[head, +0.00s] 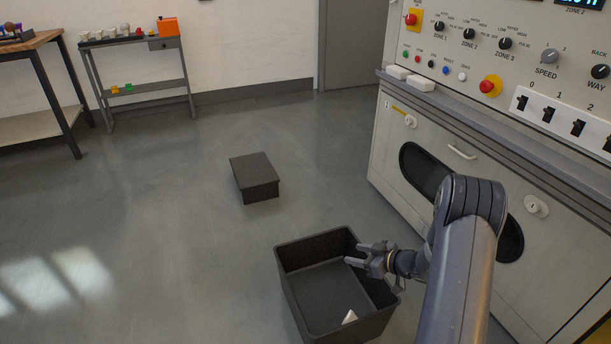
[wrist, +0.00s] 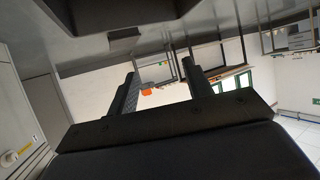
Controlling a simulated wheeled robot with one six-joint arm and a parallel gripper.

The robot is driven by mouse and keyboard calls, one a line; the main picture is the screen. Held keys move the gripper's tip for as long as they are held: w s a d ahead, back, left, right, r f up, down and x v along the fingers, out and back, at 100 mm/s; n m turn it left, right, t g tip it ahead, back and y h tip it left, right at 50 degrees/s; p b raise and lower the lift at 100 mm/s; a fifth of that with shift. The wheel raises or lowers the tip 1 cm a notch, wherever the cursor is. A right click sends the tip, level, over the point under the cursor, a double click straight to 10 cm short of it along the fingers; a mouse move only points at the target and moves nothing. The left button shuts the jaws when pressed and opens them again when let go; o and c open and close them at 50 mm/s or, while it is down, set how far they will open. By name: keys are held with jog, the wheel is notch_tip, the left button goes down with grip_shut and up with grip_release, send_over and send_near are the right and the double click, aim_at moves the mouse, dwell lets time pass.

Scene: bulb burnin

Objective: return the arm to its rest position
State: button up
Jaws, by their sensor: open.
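My gripper (head: 360,256) is in the head view at the lower right, above the right rim of an open black bin. Its two fingers are spread and point left over the bin. Nothing shows between them. In the wrist view the gripper (wrist: 165,85) also shows two fingers apart with an empty gap. The arm reaches in from the bottom right of the head view, in front of the machine cabinet.
The black bin (head: 292,291) stands on the floor with a small white piece (head: 349,317) inside. A low dark box (head: 254,175) stands beyond it. The control cabinet (head: 400,140) is close on the right. Open floor (head: 150,220) lies left.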

jog(key=w+a+b, duration=0.2)
jog(key=w+a, duration=0.3)
jog(key=a, duration=0.1)
jog(key=shift+w, duration=0.35)
